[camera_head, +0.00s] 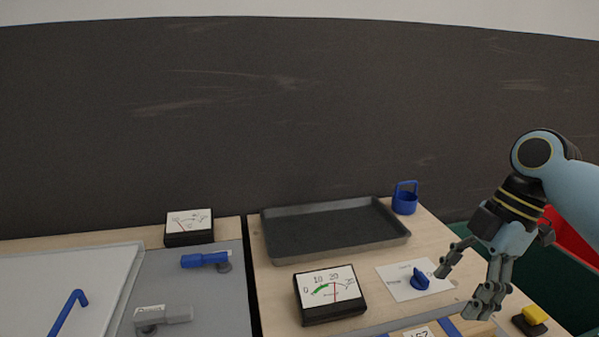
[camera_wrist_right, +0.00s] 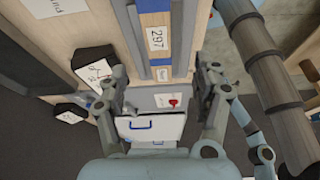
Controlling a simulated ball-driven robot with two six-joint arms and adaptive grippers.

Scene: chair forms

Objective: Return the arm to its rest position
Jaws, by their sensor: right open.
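My right gripper (camera_head: 463,279) hangs at the right side of the table in the head view, above the area between the blue knob and the yellow switch. Its fingers are spread, with nothing between them. The right wrist view also shows the gripper (camera_wrist_right: 160,95) with its two fingers apart and empty. The right arm (camera_head: 577,190) comes in from the right edge of the head view. My left gripper does not show.
The table (camera_head: 270,310) holds a dark tray (camera_head: 335,230), a blue basket (camera_head: 405,200), a large gauge (camera_head: 330,295), a smaller gauge (camera_head: 189,227), a blue knob (camera_head: 420,280) and a yellow switch (camera_head: 533,317). A red item (camera_head: 570,238) and a green bin (camera_head: 560,285) lie right of the table.

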